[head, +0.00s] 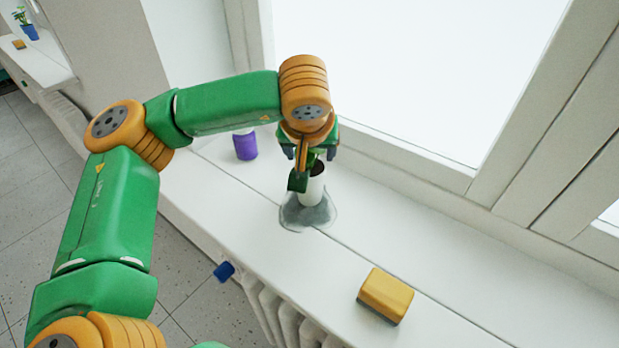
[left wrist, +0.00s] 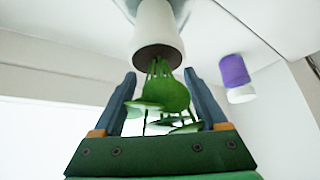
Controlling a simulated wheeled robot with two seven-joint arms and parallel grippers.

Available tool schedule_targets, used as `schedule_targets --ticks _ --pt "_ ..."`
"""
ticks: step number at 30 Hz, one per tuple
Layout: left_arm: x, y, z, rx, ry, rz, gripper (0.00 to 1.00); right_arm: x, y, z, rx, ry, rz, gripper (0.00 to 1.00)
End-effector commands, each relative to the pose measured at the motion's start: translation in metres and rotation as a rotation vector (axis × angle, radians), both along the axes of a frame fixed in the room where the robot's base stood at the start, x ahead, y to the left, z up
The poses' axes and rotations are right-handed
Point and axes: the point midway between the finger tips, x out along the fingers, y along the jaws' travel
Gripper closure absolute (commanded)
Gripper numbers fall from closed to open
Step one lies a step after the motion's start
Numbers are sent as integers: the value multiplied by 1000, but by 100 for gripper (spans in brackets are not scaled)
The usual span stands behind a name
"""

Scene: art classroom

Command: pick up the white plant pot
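The white plant pot (head: 315,190) stands upright on the white windowsill, on a grey, puddle-like patch (head: 290,216). It shows at the top of the left wrist view (left wrist: 157,27), with its dark soil facing the camera. Its green leafy plant (left wrist: 165,95) reaches between the fingers. My left gripper (head: 310,153) is above the pot, open, one finger on each side of the plant. The fingertips are near the pot's rim, and I see no grip on it. The gripper and wrist partly hide the plant in the head view. My right gripper is not in view.
A purple and white container (head: 245,146) stands on the sill left of the pot. A yellow block (head: 386,293) lies on the sill to the right. The window frame (head: 400,160) runs close behind. A radiator (head: 285,315) is below the sill's front edge.

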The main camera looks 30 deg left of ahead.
Motion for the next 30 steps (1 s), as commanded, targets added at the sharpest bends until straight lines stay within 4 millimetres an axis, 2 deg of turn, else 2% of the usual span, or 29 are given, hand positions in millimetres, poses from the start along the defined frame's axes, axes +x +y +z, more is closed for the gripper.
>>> schedule_targets --ticks 1,6,8,20,23,25,29,30 --pt "0 0 0 0 0 0 40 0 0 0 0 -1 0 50" --pt "0 0 0 0 0 0 86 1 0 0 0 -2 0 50" --pt "0 0 0 0 0 0 100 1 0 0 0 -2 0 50" --pt "1 0 6 0 -2 0 100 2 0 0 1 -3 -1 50" --pt "1 -1 19 -1 -6 1 100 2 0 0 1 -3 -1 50" --pt "0 -1 35 -2 -7 0 100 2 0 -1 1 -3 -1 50" --pt "-30 2 67 -2 -10 -2 100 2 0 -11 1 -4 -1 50" --pt "-40 4 82 -1 -11 -2 100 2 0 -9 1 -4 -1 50"
